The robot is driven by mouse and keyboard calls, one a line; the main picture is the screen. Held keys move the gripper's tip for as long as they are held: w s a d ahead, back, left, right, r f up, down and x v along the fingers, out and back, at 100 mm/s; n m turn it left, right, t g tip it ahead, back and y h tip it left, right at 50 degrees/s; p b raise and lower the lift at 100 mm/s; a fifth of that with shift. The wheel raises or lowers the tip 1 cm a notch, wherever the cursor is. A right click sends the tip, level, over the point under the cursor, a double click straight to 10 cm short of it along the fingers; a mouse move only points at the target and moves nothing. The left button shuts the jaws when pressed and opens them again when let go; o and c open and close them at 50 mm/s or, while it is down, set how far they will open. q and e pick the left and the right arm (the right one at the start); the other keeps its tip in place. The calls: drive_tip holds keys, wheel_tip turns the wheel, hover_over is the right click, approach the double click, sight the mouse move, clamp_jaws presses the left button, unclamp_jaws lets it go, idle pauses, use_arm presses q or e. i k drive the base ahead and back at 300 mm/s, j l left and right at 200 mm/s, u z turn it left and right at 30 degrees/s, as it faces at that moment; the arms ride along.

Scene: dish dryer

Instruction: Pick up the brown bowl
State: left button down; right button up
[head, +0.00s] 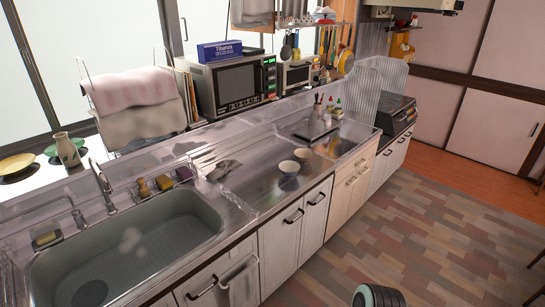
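Two small bowls stand close together on the steel counter (255,190), right of the sink. The nearer bowl (289,169) has a pale inside and a darker, brownish outer wall. The farther bowl (303,155) is slightly behind it and to its right, and looks tan or cream. Both look upright and empty. They are small in the picture, so I cannot tell for sure which one is the brown bowl.
The sink (130,250) is at the left, with a faucet (103,185) behind it. A microwave (235,84) stands on the ledge behind the counter. A dark tray (315,130) lies behind the bowls. Counter around the bowls is mostly clear; open floor (420,240) lies right of the cabinets.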

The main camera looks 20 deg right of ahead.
sight(303, 154)
drive_tip(key=i+l+u, duration=0.15)
drive_tip(key=l+u, duration=0.3)
drive_tip(key=i+l+u, duration=0.1)
drive_tip(key=l+u, duration=0.75)
drive_tip(key=l, duration=1.35)
drive_tip(key=l+u, duration=0.1)
drive_tip(key=l, duration=0.6)
drive_tip(key=k+l+u, duration=0.1)
drive_tip(key=l, duration=0.65)
